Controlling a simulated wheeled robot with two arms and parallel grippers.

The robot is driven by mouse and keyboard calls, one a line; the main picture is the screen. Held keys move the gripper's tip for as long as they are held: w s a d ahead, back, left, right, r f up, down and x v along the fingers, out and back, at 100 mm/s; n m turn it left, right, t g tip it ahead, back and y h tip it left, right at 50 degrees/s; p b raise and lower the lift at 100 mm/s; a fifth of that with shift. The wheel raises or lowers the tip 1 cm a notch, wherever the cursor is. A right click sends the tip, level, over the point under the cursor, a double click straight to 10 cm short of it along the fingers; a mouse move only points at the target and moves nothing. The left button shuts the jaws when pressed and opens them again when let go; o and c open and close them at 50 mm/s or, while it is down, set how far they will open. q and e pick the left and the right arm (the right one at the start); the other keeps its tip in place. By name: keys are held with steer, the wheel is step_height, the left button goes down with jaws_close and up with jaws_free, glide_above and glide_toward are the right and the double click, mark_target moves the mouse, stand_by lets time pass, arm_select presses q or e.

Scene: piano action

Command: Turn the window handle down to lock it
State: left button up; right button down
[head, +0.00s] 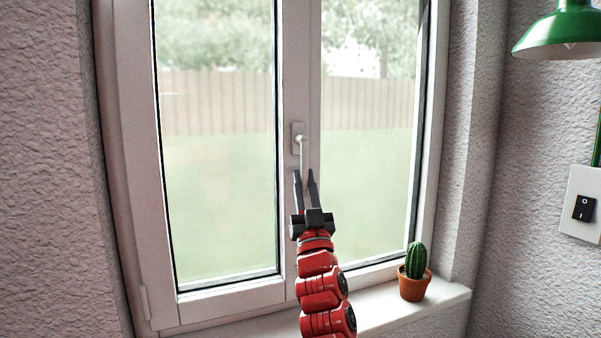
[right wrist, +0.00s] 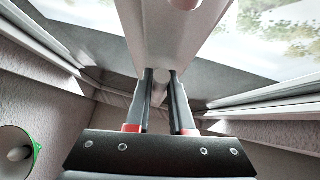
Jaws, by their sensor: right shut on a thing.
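The window handle (head: 298,138) is a pale lever on a small plate, on the middle upright of the white window (head: 230,290). Its lever points down in the head view. My right gripper (head: 304,172) reaches up from below, with its two dark fingers on either side of the lever's lower end. In the right wrist view the handle (right wrist: 160,88) shows as a pale bar between the fingers of my right gripper (right wrist: 160,74), which is shut on it. The fingers partly hide the lever's lower end. My left gripper is not in view.
A small cactus in a terracotta pot (head: 413,285) stands on the white sill (head: 385,318), right of my right arm. A green lamp (head: 560,32) hangs at the upper right, above a light switch (head: 583,207) on the wall. The space in front of the panes is clear.

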steer(key=shift+r, duration=0.1)
stand_by(0.3)
steer(key=c, duration=0.8)
jaws_free()
steer(key=b+v, duration=0.2)
steer(key=v, duration=1.5)
steer(key=shift+s+d+f+b, duration=0.15)
steer(key=shift+f+b, duration=0.1)
steer(key=shift+b, duration=0.15)
steer(key=shift+f+n+y, duration=0.1)
steer(key=shift+n+y, duration=0.2)
